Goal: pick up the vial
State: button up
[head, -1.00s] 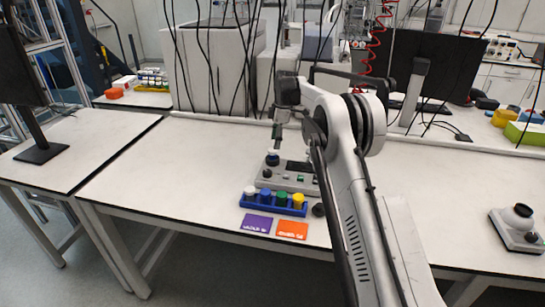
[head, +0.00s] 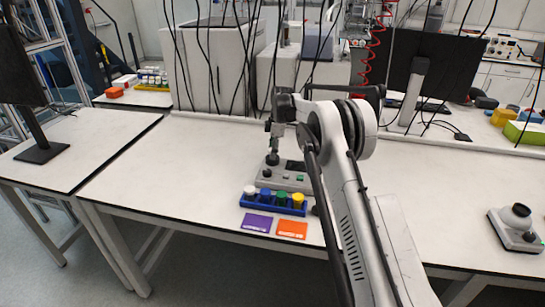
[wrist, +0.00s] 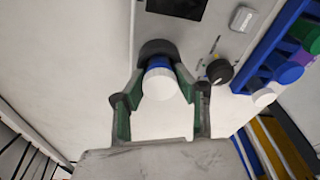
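The vial (wrist: 160,82) has a white cap and a blue band and stands at the black round seat of the grey device (head: 287,180). In the wrist view, my gripper (wrist: 161,82) reaches over it, with one green-padded finger on each side. The fingers look apart from the cap, with narrow gaps, so the gripper appears open. In the head view, my gripper (head: 273,152) points down over the device's left end and mostly hides the vial.
A blue rack (head: 272,208) with several capped vials stands just in front of the device. A purple card (head: 257,222) and an orange card (head: 292,229) lie before it. A monitor (head: 435,65) stands behind at right. The table's left part is clear.

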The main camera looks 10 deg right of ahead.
grip_shut()
jog(key=shift+r, duration=0.1)
